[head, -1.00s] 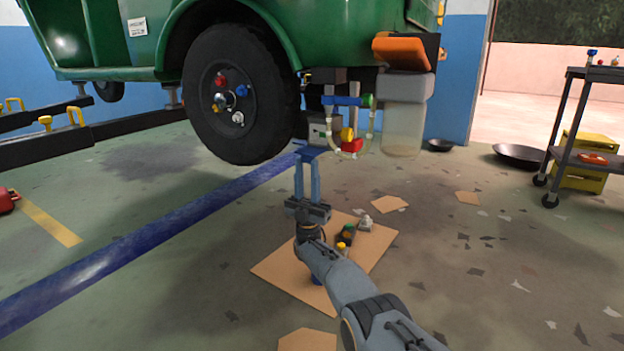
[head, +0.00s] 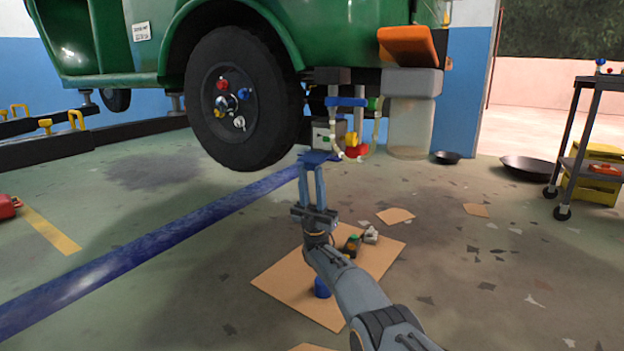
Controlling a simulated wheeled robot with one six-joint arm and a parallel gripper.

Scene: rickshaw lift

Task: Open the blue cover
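The blue cover (head: 318,157) shows as a small flat plate at the lower front of a grey box (head: 326,135) under the green vehicle. It looks tipped outward from the box's front. My gripper (head: 311,168) points up at it from below. Its two fingers stand apart with a gap between them. The tips meet or overlap the plate in the picture; contact is hard to tell, and the plate hides the tip ends.
The wheel (head: 245,98) is close on the left, and an orange-topped tank (head: 408,115) hangs on the right. Cardboard (head: 285,282) with small bottles and a blue cup (head: 322,288) lies below my arm. A cart (head: 580,150) stands at far right. The floor between is mostly clear.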

